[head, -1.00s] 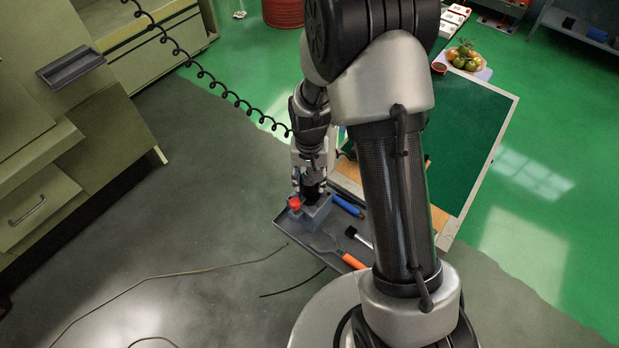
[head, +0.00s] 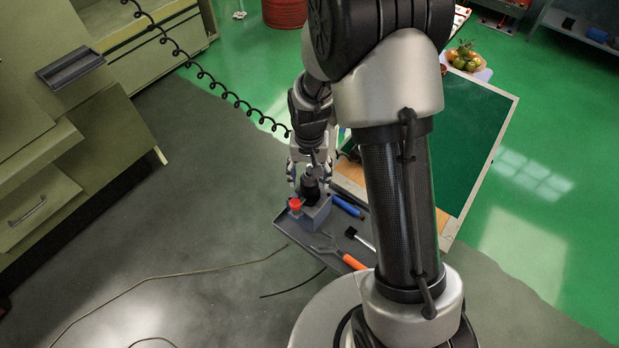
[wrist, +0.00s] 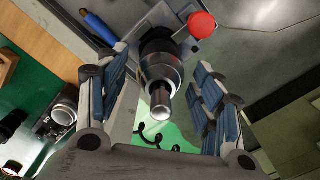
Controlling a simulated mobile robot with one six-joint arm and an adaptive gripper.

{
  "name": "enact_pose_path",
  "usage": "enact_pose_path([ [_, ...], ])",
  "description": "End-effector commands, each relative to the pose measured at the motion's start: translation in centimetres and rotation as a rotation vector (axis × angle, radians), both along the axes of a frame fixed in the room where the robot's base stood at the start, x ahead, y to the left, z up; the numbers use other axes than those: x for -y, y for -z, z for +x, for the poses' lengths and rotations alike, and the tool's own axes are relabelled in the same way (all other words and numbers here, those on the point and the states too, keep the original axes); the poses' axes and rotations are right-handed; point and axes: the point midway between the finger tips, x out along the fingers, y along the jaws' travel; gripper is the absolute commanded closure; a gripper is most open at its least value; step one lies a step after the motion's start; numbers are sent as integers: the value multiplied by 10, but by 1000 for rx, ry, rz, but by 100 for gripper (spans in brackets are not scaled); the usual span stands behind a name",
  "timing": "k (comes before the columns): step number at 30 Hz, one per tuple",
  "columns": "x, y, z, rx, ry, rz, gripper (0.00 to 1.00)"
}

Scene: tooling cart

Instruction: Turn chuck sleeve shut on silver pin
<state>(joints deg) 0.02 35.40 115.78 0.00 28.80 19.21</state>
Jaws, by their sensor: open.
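The chuck (head: 310,188) stands upright on a grey block (head: 316,216) with a red knob (head: 295,203) beside it. In the wrist view the chuck's sleeve (wrist: 160,64) is a dark and metallic ring. The silver pin (wrist: 161,102) sticks out of its middle towards the camera. My gripper (head: 307,178) is open above and around the chuck's top. In the wrist view its two blue-padded fingers stand to either side of the pin and sleeve, with a gap on each side. Whether the chuck's jaws grip the pin cannot be told.
The block stands on a grey tray (head: 284,222) holding a blue-handled tool (head: 347,206) and an orange-handled tool (head: 353,262). A green mat (head: 470,130) lies behind my arm. A coiled black cable (head: 205,88) hangs at the left. Green cabinets stand further left.

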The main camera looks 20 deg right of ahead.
Motion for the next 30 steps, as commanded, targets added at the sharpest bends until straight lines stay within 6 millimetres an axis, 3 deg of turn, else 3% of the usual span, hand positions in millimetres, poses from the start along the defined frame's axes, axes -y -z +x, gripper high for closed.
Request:
enact_pose_path([
  [6,0,-50,1,6,0,0,39],
  [13,0,-87,1,3,0,0,39],
  [18,0,-99,0,1,0,0,39],
  [30,0,-100,0,0,0,0,39],
])
